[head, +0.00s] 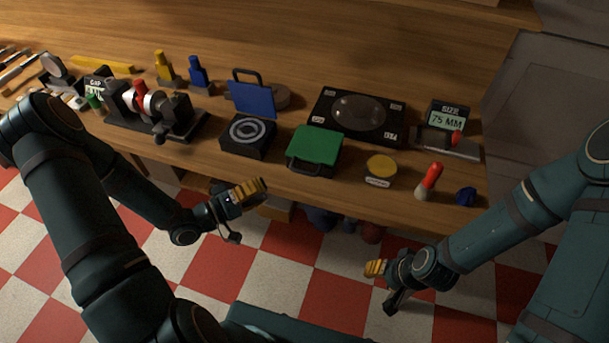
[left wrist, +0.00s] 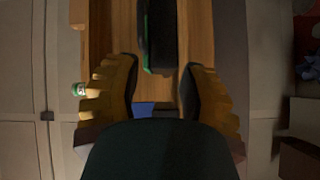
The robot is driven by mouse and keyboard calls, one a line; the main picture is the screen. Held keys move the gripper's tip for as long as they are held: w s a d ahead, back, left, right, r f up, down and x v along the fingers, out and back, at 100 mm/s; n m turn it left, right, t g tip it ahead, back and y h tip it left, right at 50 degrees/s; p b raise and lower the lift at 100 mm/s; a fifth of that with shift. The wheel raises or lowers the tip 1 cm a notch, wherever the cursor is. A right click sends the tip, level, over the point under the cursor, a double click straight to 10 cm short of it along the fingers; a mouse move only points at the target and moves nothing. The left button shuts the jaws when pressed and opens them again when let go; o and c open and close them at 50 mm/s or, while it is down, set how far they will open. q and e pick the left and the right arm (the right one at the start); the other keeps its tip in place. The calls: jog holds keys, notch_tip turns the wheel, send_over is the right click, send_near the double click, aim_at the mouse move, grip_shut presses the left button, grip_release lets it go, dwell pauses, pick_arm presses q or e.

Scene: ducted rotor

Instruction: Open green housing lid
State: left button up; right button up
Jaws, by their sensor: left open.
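The green housing (head: 314,151) is a dark box with a flat green lid and a dark handle at its front. Its lid is down. It sits near the bench's front edge. My left gripper (head: 258,189) is open and empty, off the bench edge, in front and to the left of the green housing and apart from it. In the left wrist view, my open yellow fingers (left wrist: 162,88) frame a dark block with a green edge (left wrist: 158,38), which may be the green housing. My right gripper (head: 376,269) is over the floor, apart from the bench; its jaw state is unclear.
Left of the green housing stands a dark box with its blue lid (head: 251,98) raised. Behind is a black plate with a clear dome (head: 358,110). A yellow-topped round container (head: 381,168) and a red-handled tool (head: 429,180) stand to the right.

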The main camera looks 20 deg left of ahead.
aim_at(303, 171)
pick_arm(q)
jog(key=w+d+r, duration=0.1)
jog(key=w+d, duration=0.1)
jog(key=d, duration=0.1)
jog(key=w+d+h+b, duration=0.1)
jog(key=w+d, duration=0.1)
jog(key=d, duration=0.1)
jog(key=w+d+r+h, duration=0.1)
jog(key=w+d, duration=0.1)
jog(key=d, duration=0.1)
jog(key=shift+w+d+r+b, duration=0.15)
jog(key=shift+w+r+b, duration=0.2)
jog(key=shift+w+b, duration=0.05)
grip_shut()
dwell(0.3)
